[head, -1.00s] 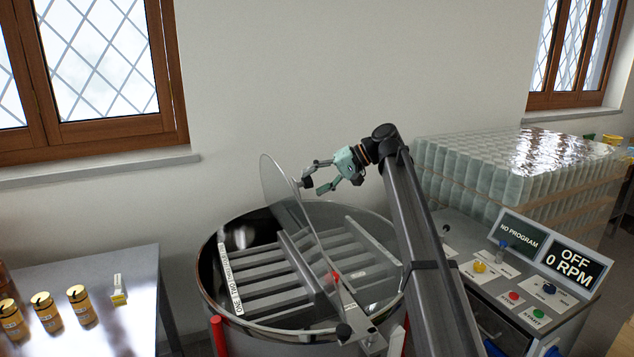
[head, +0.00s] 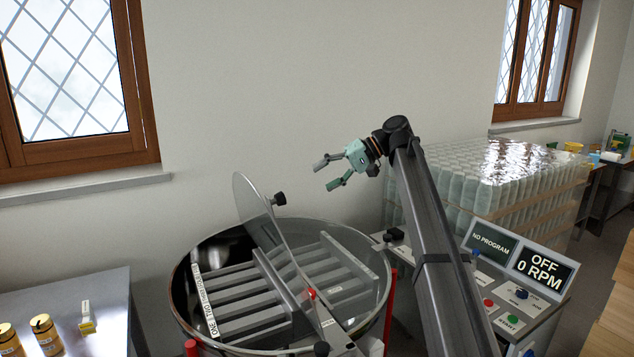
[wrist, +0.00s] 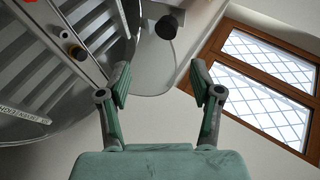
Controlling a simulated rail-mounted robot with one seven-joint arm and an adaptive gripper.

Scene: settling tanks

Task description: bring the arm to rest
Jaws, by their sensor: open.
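My gripper (head: 331,174) is open and empty in the head view, held in the air above the right back part of the round metal tank (head: 180,290). Its green and grey fingers point left. In the wrist view my gripper (wrist: 161,84) also shows spread fingers with nothing between them. The tank's clear lid (head: 250,205) stands tilted up, with a black knob (head: 279,199) at its edge. The knob also shows in the wrist view (wrist: 167,27), beyond the fingers and apart from them.
A control panel (head: 545,268) reading OFF, 0 RPM stands right of the tank. Behind it is a wrapped stack of jars (head: 480,185). A metal table (head: 105,300) with amber jars (head: 45,333) stands at the left. The air before the wall is clear.

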